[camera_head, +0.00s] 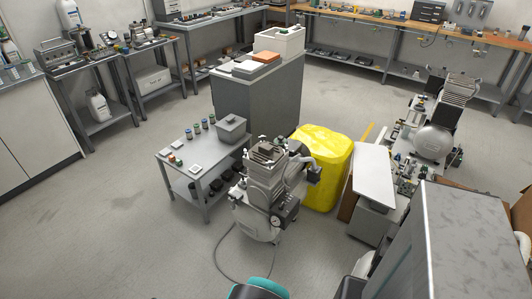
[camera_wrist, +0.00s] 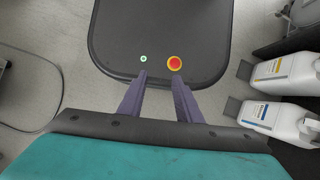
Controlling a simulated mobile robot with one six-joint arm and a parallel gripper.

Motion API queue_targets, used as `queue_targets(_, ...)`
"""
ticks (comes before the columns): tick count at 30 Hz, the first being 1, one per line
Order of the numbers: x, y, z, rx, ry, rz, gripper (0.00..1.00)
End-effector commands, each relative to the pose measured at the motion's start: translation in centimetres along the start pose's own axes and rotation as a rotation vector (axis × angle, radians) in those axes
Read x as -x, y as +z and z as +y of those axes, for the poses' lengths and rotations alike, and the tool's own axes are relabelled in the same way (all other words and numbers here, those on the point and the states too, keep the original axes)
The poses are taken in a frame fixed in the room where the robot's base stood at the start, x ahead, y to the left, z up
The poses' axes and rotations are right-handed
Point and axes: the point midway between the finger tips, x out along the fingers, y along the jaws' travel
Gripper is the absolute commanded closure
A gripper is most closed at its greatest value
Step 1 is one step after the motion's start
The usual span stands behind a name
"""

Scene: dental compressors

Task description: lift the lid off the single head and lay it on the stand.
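A compressor with one upright grey head (camera_head: 265,170) on a pale tank (camera_head: 258,222) stands on the floor near the middle of the head view. A dark, flat piece (camera_head: 265,152) tops the head; I cannot tell for sure that it is the lid. Which surface is the stand is unclear; a white-topped unit (camera_head: 373,175) stands to the right of the compressor. My gripper (camera_wrist: 159,76) shows two purple fingers apart with nothing between them. It is above a dark base with a red button, away from the compressor.
A grey table (camera_head: 197,160) with small jars and a grey box stands left of the compressor. Another compressor (camera_head: 433,140) is at right. Two white bottles (camera_wrist: 285,73) lie right in the wrist view. The left foreground floor is clear except for a cable.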

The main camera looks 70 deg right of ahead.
Motion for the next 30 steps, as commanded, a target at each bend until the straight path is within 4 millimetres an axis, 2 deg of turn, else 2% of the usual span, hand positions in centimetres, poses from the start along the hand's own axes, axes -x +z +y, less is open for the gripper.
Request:
queue_targets(9, 0.0, 0.0, 0.0, 0.000, 0.000, 0.000, 0.69)
queue_targets(16, 0.4, -0.9, 0.5, -0.020, -0.004, 0.011, 0.30)
queue_targets(19, 1.1, -2.1, 1.2, -0.053, -0.011, 0.027, 0.30)
queue_targets(26, 4.6, -6.9, 5.6, -0.188, -0.032, 0.095, 0.30)
queue_targets(30, 7.4, -9.8, 9.4, -0.300, -0.050, 0.144, 0.30)
